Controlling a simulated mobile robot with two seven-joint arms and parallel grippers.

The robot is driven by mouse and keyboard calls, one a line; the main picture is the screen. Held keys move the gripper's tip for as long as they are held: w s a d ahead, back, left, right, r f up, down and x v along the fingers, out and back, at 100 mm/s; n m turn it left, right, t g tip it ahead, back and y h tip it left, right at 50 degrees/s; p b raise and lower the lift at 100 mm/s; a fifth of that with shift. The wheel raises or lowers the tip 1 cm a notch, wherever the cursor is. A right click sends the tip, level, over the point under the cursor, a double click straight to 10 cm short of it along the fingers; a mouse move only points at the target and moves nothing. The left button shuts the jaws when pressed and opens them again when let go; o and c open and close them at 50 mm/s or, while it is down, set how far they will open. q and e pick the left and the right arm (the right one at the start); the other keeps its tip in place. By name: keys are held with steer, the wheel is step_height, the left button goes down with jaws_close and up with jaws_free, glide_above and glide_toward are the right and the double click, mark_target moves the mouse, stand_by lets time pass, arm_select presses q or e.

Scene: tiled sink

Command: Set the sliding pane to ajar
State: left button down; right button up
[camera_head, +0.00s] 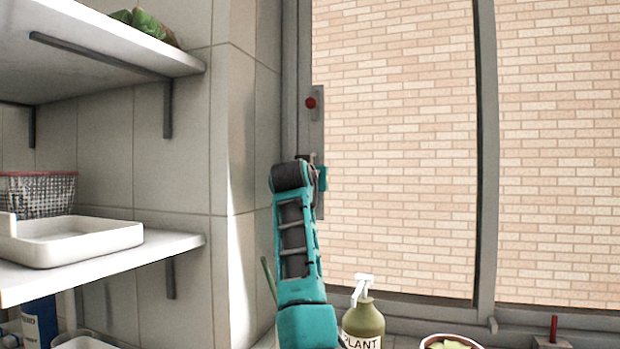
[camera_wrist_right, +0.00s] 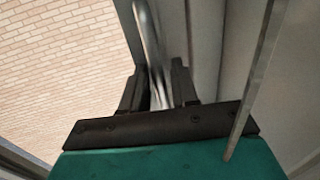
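The sliding pane (camera_head: 395,150) is a tall glass pane in a grey frame, with a brick wall visible through it. A grey handle plate (camera_head: 317,120) with a red knob sits on its left frame edge. The pane's left edge appears to be against the left jamb; any gap is too small to tell. My right gripper (camera_head: 313,170) is at the lower part of that plate, partly hidden by my wrist. In the right wrist view its two dark fingers (camera_wrist_right: 158,92) are apart on either side of a curved metal handle (camera_wrist_right: 150,45). Whether they touch it is unclear. My left gripper is out of view.
A soap bottle (camera_head: 363,322) and a bowl (camera_head: 450,341) stand on the sill below the pane, right of my arm. A tiled wall corner (camera_head: 235,130) is close on the left. Shelves hold a white tray (camera_head: 75,240) and a wire basket (camera_head: 40,195).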

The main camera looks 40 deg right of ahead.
mark_target(349, 177)
jaws_close()
stand_by(0.3)
steer(key=s+d, duration=0.1)
steer(key=s, duration=0.1)
steer(key=s+d+b, duration=0.1)
steer(key=s, duration=0.2)
steer(key=s+d+b, duration=0.1)
steer(key=s+d, duration=0.1)
steer(key=s, duration=0.1)
steer(key=shift+o, duration=0.5)
jaws_free()
steer(key=shift+w, duration=0.1)
